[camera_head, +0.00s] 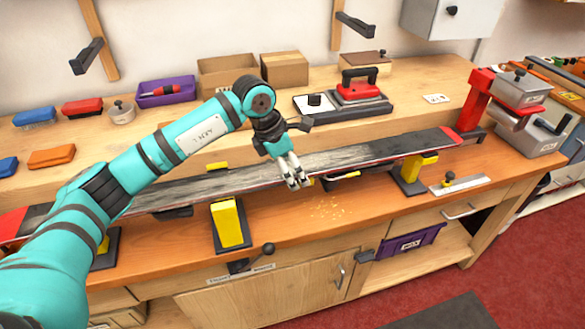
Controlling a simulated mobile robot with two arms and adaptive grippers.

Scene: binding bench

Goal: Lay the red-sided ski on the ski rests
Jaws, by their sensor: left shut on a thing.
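The red-sided ski (345,158) has a worn grey-black top face, a thin red edge and red at both ends. It stretches along the bench from the lower left to the right. My left gripper (294,182) is shut on the ski near its middle, with the fingers over its near edge. Yellow ski rests on dark bases show under or beside the ski: one left of my gripper (230,223), one to the right (412,174). Another at far left is mostly hidden by my arm. I cannot tell whether the ski touches them. My right gripper is not in view.
A red iron (361,86) sits on the raised back shelf, with cardboard boxes (284,69), a purple tray (166,92) and brushes (83,107). A red clamp-like stand (480,100) is beside the ski's right end. A metal ruler (461,184) and shavings (328,208) lie at the front.

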